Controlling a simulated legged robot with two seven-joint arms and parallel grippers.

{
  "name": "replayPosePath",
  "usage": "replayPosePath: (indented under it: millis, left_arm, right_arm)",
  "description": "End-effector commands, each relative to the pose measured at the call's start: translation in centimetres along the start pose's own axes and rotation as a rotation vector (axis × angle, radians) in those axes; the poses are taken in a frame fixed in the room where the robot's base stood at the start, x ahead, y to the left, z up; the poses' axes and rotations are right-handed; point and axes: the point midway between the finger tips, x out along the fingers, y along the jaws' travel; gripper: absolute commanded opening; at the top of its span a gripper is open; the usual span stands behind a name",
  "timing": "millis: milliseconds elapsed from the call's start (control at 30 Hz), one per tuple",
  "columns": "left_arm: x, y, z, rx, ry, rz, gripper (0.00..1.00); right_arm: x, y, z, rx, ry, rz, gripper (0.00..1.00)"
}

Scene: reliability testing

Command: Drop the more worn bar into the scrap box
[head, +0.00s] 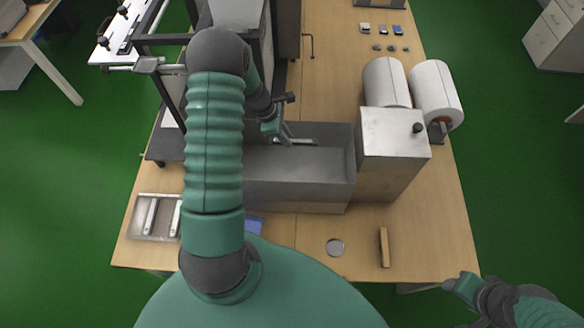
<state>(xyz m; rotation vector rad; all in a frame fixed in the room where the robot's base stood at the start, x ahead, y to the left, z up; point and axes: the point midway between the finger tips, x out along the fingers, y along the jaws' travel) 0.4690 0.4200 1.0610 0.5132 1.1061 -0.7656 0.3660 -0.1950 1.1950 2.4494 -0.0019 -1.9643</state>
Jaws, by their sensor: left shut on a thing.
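My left gripper (284,132) reaches over the far end of a long grey metal trough (300,165). It is shut on a thin pale grey bar (303,141), which shows only in part. Two light bars lie side by side in a shallow metal tray (140,229) at the left: one bar (151,214) is in full view, the other bar (176,217) is partly behind my arm. Wear on the bars is too small to tell. I cannot tell which container is the scrap box. My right gripper (452,284) is off the table's front right edge; its jaws are unclear.
A metal box with a black knob (392,135) adjoins the trough, with two white rolls (410,85) behind it. A round disc (335,246), a wooden block (384,247) and a blue item (253,224) lie in front. A dark frame (172,100) stands at the left.

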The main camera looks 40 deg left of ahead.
Motion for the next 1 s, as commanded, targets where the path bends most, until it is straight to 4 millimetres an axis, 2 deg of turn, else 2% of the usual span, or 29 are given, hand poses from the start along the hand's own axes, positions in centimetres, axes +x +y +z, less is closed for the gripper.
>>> replayPosePath:
  millis: [33,200,567,667,767,1000]
  left_arm:
    - [-0.2,-0.1,-0.1,-0.001,0.0,0.001,0.22]
    - [-0.2,0.0,-0.4,-0.001,-0.002,0.001,0.44]
    - [-0.4,0.2,-0.3,-0.002,-0.001,0.0,0.45]
    - [-1.7,0.2,-0.3,-0.001,0.0,0.004,0.45]
    - [-4.2,0.1,-0.3,0.0,-0.001,0.008,0.45]
    - [-11.4,-0.1,-0.5,0.0,-0.001,0.009,0.45]
  right_arm:
    - [-0.1,0.0,0.0,0.0,0.0,0.0,0.5]
    - [-0.1,0.0,0.0,0.0,0.0,0.0,0.5]
    - [0.1,0.0,0.1,0.0,0.0,0.0,0.5]
    - [0.6,0.0,0.2,0.0,0.0,0.0,0.5]
    - [1.3,0.0,0.3,0.0,0.0,0.0,0.5]
    - [2.9,0.0,0.7,0.0,-0.001,0.0,0.5]
